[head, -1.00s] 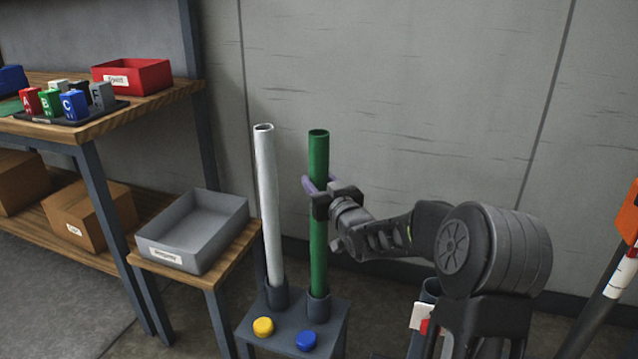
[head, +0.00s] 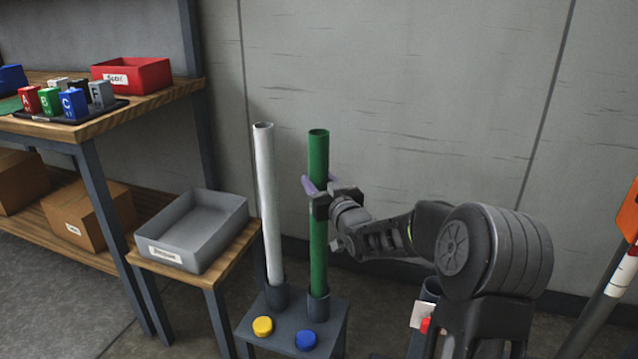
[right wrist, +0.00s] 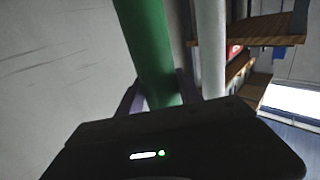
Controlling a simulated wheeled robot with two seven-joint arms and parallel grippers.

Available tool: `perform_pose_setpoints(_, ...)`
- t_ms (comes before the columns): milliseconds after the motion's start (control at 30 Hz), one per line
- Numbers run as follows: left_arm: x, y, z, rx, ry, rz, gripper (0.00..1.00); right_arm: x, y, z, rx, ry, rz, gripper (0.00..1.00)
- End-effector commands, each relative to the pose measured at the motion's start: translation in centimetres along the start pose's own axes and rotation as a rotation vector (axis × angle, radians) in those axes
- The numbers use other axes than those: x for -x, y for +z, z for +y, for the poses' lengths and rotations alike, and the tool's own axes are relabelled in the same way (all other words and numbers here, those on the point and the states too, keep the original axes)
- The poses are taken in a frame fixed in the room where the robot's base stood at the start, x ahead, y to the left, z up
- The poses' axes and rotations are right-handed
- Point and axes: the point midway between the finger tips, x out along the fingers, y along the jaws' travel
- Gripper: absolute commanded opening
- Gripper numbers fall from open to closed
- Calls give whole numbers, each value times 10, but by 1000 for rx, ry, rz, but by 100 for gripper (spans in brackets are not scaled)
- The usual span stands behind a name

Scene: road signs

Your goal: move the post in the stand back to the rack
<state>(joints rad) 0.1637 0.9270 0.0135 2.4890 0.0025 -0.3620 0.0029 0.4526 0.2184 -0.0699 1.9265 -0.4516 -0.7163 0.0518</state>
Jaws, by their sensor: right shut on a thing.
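A green post (head: 318,235) stands upright in the right socket of a dark grey holder (head: 345,312). A white post (head: 267,200) stands upright in the left socket beside it. My right gripper (head: 314,187) is shut on the green post, at about a third of its length below the top. The right wrist view shows the green post (right wrist: 155,50) between the purple fingers, with the white post (right wrist: 209,50) just behind it and apart from the fingers. My left gripper is not in view.
The holder carries a yellow cap (head: 263,326) and a blue cap (head: 306,340) in front. A grey bin (head: 228,232) sits on a low wooden table at the left. A workbench with a red bin (head: 150,75) is farther left. A slanted post with an orange sign (head: 629,215) is at the right edge.

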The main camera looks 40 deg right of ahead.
Motion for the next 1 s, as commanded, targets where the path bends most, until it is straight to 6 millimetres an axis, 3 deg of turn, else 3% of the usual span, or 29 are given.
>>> perform_pose_setpoints(333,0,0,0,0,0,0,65,0,0,0,0,0,1,68)
perform_pose_setpoints(667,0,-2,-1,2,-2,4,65,0,3,0,-1,0,-5,68)
perform_pose_setpoints(1000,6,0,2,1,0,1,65,47,-1,0,0,1,-1,68)
